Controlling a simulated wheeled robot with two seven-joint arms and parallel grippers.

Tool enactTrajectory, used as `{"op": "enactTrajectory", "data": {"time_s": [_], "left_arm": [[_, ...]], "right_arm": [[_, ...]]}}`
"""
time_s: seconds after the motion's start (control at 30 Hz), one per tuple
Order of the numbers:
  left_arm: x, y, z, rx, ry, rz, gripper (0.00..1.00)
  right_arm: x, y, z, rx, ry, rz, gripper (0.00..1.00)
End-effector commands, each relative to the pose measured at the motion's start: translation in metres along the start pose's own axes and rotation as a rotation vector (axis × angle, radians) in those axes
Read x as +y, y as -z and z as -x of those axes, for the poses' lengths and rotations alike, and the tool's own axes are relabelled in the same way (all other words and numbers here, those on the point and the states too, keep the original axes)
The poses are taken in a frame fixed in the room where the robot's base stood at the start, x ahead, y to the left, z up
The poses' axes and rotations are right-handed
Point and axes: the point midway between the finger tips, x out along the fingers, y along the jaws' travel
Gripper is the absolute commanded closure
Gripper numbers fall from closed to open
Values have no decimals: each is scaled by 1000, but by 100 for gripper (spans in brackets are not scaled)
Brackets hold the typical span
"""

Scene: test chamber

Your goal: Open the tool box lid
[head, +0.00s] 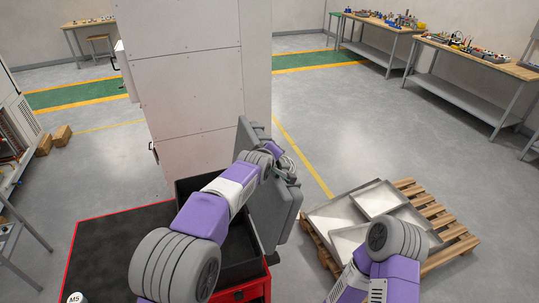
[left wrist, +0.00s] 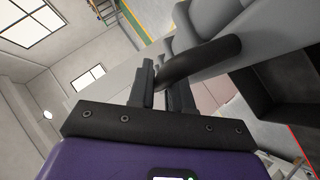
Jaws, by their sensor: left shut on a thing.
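The tool box (head: 240,270) is a dark open box on a black-topped red cart, partly hidden behind my left arm. Its grey lid (head: 280,215) stands about upright along the box's right side, swung clear of the opening. My left arm crosses over the box, and its gripper (head: 277,152) is at the lid, small and partly hidden there. In the left wrist view, my left gripper (left wrist: 164,95) is shut on the dark curved handle (left wrist: 205,58) of the lid. My right arm shows at the bottom right, but its gripper is out of view.
The red cart (head: 90,235) has free top to the left of the box. A wooden pallet (head: 455,240) with grey metal trays (head: 340,215) lies on the floor at the right. A tall white cabinet (head: 190,90) stands just behind the cart. Workbenches line the back right.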

Motion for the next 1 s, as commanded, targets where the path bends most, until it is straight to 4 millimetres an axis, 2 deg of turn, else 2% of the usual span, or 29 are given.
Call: {"op": "enactTrajectory", "data": {"time_s": [0.03,0.3,0.33,0.43,0.47,0.77,0.87,1.0], "left_arm": [[-5,-2,-2,-4,11,0,100],[-5,-2,-2,-4,12,0,100],[-5,-2,-2,-4,12,0,78],[-5,-1,-2,-3,11,0,63],[-5,-1,-2,-3,11,0,61],[-4,0,2,-1,8,-1,61],[-3,-1,11,-1,7,-1,61],[-2,-2,33,-2,2,-1,61]], "right_arm": [[0,0,0,0,0,0,62],[0,0,0,0,0,0,62],[0,0,0,0,0,0,62],[0,0,0,0,0,0,62],[0,0,0,0,0,0,62],[0,0,-1,0,0,0,62],[2,0,-5,0,0,0,62],[4,0,-12,0,0,0,62]]}}
